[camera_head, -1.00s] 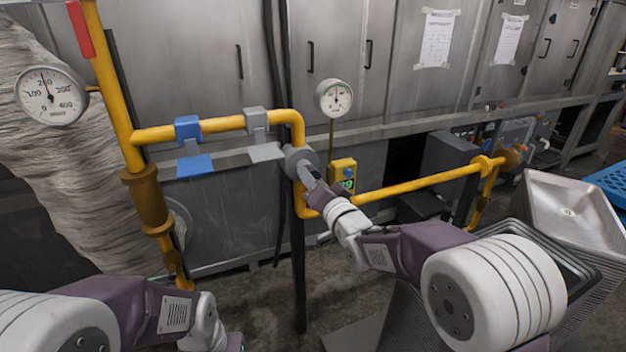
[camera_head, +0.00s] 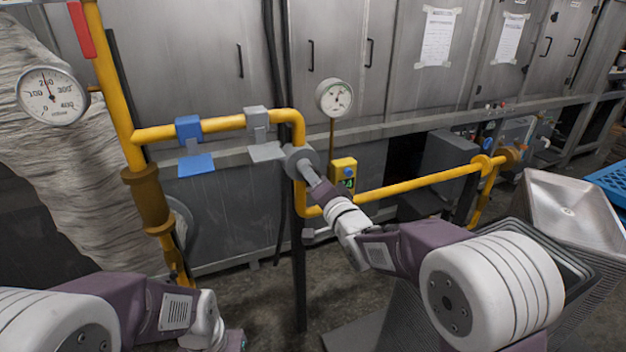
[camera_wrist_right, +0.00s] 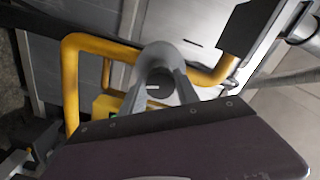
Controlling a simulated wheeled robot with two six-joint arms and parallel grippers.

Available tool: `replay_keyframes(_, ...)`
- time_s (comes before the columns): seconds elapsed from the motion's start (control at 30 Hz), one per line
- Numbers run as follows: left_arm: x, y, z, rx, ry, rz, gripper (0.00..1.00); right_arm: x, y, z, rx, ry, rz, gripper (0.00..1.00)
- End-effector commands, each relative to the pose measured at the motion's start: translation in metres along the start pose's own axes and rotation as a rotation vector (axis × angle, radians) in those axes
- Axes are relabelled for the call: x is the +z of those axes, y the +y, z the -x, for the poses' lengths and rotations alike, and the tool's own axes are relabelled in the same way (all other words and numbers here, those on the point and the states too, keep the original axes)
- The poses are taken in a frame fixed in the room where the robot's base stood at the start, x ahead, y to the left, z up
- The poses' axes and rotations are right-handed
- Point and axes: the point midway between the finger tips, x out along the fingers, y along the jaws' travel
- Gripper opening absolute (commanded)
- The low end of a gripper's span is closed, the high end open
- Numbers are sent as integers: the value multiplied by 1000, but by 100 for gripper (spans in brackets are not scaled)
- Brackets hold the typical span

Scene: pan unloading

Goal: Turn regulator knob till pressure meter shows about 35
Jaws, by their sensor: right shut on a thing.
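The grey round regulator knob (camera_head: 297,156) sits on the yellow pipe bend. My right gripper (camera_head: 307,170) is shut on it from the front. In the right wrist view the grey fingers lie on both sides of the knob's dark face (camera_wrist_right: 153,88), which has a short white mark, roughly horizontal. A small round pressure meter (camera_head: 334,97) stands right of the bend; its needle points up and right. The yellow box (camera_head: 343,168) below it has a green digital display, partly hidden by my arm; its last digit looks like 4. My left gripper's fingers are below the picture edge.
A larger gauge (camera_head: 51,95) at the left has its needle near 200. A blue valve handle (camera_head: 196,165) and a grey one (camera_head: 266,152) stick out from the upper yellow pipe (camera_head: 221,125). Metal trays (camera_head: 572,210) stand at the right.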

Motion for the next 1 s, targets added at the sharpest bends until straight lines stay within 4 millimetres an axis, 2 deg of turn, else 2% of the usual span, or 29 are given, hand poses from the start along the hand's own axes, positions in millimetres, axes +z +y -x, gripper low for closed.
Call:
replay_keyframes(0.07, 0, 0, 0, 0, 0, 0, 0, 1, 1, 0, 3, -2, 0, 0)
replay_keyframes(0.1, 0, 0, 0, 0, 0, 0, 0, 1, 1, 0, 3, -2, 1, 46)
replay_keyframes(0.17, 0, 0, 0, 0, 0, 0, 0, 1, 1, 0, 2, -2, 1, 59)
replay_keyframes(0.53, 0, 0, 1, 0, 0, 0, 0, -1, -1, 6, 0, 0, 1, 59)
replay_keyframes(0.8, -1, 0, 8, 0, 0, 0, 0, -1, -1, 58, 1, 0, 1, 59)
replay_keyframes(1.0, -1, 0, 11, 0, 0, 0, 0, 0, 0, 86, 2, 0, 1, 59)
